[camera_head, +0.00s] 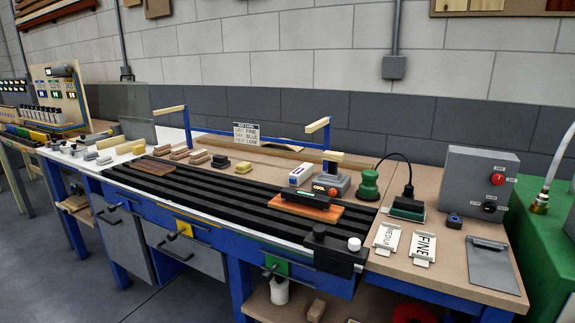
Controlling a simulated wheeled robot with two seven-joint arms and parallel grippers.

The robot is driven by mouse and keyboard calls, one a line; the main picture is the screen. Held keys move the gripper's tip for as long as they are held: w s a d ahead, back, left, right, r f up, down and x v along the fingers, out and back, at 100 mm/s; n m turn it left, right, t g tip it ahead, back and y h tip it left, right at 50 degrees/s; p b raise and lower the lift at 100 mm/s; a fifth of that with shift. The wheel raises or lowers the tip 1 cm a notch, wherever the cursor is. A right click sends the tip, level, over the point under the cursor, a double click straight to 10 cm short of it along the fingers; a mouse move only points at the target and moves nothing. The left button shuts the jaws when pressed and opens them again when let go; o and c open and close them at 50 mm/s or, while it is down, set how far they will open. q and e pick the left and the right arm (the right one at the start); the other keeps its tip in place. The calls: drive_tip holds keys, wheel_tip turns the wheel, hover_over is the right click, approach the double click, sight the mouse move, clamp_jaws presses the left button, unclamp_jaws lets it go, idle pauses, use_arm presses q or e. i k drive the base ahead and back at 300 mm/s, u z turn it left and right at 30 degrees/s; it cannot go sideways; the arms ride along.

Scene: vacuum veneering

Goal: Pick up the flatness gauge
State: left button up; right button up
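A long black device with a small lit orange display (306,199), which looks like the flatness gauge, lies across an orange-brown board (287,207) on the workbench. The board rests on the black slatted bed (215,197), toward its right end. An orange and grey tool (337,186) stands just behind the device and partly overlaps it in the view. Neither of my grippers shows in the head view, and nothing is seen touching the device.
A black block with knobs (335,247) sits at the bed's front right corner. Cards marked MEDIUM (386,239) and FINE (422,247), a clipboard (490,264) and a grey control box (474,188) are to the right. Blue rails (262,142) stand behind. The bed's middle is mostly clear.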

sight(315, 200)
drive_tip(key=k, duration=0.3)
drive_tip(key=z, duration=0.45)
drive_tip(key=i, duration=1.3)
drive_tip(key=u, duration=0.5)
